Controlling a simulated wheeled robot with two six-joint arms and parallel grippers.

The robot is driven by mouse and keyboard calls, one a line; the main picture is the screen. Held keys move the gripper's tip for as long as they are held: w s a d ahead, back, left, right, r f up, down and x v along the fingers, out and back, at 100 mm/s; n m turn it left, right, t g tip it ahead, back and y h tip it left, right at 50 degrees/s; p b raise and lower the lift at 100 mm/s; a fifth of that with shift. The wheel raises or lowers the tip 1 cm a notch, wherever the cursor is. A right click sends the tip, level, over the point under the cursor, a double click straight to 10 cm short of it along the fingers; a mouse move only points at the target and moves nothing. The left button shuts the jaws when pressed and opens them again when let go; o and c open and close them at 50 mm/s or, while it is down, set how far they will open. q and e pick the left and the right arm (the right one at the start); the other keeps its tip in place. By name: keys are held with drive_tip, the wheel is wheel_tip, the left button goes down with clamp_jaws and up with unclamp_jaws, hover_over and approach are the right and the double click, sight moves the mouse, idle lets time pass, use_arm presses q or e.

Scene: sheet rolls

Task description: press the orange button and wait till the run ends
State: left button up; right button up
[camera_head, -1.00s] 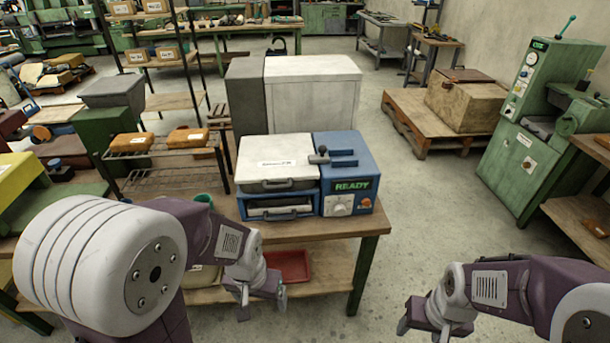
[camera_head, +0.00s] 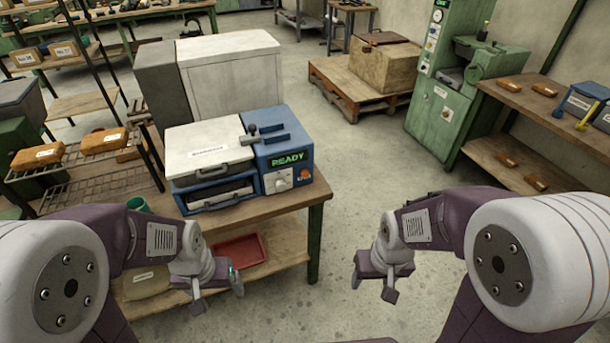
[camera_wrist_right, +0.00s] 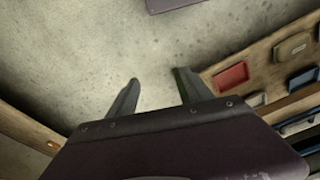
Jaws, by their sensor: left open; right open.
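A blue machine (camera_head: 285,150) with a white lid (camera_head: 210,147) stands on a wooden bench in the head view. Its green display (camera_head: 288,159) reads READY. The orange button (camera_head: 304,174) is on its front face, right of a white knob (camera_head: 280,181). My left gripper (camera_head: 217,291) is open and empty, low in front of the bench and apart from the machine. My right gripper (camera_head: 374,287) is open and empty over the floor, right of the bench. Its two fingers also show apart in the right wrist view (camera_wrist_right: 157,92).
The wooden bench (camera_head: 318,192) has a red tray (camera_head: 238,250) on its lower shelf. A wire rack (camera_head: 85,175) with orange packages stands left. A green machine (camera_head: 445,105) and a shelf (camera_head: 520,135) stand right. The floor between is clear.

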clamp_jaws()
idle(1.9)
